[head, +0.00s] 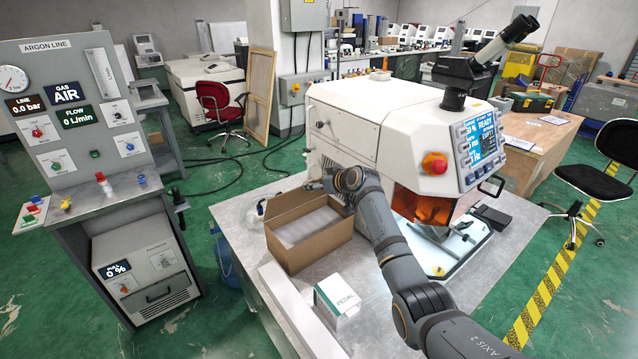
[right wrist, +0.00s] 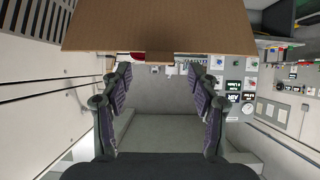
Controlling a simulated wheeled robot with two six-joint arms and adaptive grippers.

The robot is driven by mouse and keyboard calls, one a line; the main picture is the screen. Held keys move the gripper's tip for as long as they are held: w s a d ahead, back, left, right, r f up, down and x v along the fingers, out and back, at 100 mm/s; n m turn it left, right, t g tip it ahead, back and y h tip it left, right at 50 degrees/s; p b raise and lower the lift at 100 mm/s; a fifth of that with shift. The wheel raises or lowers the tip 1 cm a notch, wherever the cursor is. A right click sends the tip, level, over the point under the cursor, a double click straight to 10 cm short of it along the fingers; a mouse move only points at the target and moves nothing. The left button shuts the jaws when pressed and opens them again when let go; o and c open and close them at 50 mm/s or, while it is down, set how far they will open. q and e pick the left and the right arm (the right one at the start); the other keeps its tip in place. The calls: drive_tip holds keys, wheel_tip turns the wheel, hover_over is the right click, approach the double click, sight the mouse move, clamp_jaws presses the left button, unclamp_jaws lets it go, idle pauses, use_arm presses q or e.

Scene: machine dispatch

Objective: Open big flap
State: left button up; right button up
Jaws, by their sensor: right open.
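An open cardboard box (head: 318,250) stands on the metal table, with a pale block (head: 306,225) inside it. A raised brown cardboard panel (head: 286,205) shows along the box's far side. My right gripper (head: 318,186) is at the box's far right edge, beside the white machine. In the right wrist view my right gripper (right wrist: 160,74) is open, with nothing between its fingers. A broad brown cardboard panel (right wrist: 160,25) spans the top of that view, close to the fingertips; I cannot tell whether they touch. My left gripper is not in view.
The white machine (head: 360,115) with an orange window (head: 420,205) stands close behind and right of my right arm. A small white PEDAL box (head: 337,300) sits in front of the cardboard box. The argon console (head: 85,130) is at the left. The table's (head: 395,320) front has bare room.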

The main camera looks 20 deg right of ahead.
drive_tip(key=v, duration=1.2)
drive_tip(key=shift+s+f, duration=0.1)
drive_tip(key=shift+s, duration=0.05)
